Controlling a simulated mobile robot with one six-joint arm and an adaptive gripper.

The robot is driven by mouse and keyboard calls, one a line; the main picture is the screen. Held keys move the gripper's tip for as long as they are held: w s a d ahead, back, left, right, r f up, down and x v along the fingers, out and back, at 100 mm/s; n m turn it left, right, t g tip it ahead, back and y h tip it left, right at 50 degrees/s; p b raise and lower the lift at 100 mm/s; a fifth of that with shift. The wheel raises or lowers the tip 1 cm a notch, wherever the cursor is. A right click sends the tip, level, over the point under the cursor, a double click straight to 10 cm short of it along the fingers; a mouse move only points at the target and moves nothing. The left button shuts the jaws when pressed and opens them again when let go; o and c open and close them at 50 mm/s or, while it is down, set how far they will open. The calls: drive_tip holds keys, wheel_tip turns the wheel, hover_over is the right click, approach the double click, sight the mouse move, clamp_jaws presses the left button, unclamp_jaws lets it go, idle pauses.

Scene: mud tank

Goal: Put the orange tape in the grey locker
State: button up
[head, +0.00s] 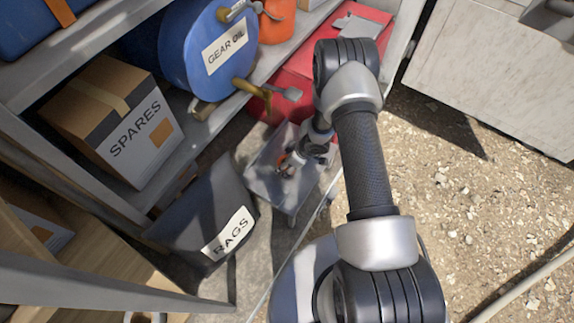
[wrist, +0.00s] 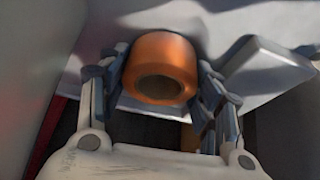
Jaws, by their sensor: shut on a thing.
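The orange tape (wrist: 165,62) is a roll held between the two fingers of my gripper (wrist: 162,90) in the wrist view. Its round hole faces the camera. In the head view my gripper (head: 290,160) is low, in front of the shelf, with a bit of orange showing at its tip. A grey, smooth metal piece (head: 264,188) lies just below and around my gripper. Its grey surface (wrist: 230,22) shows behind the tape in the wrist view. I cannot tell for sure whether this is the grey locker, or whether the tape touches it.
A dark RAGS bin (head: 205,208) stands close left of my gripper. The shelf holds a SPARES box (head: 118,128) and a blue GEAR OIL drum (head: 205,45) with a brass tap. A red case (head: 300,68) is behind. Gravel ground (head: 460,190) at right is open.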

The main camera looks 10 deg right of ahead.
drive_tip(key=shift+f, duration=0.1)
drive_tip(key=o, duration=1.1)
drive_tip(key=shift+f, duration=0.2)
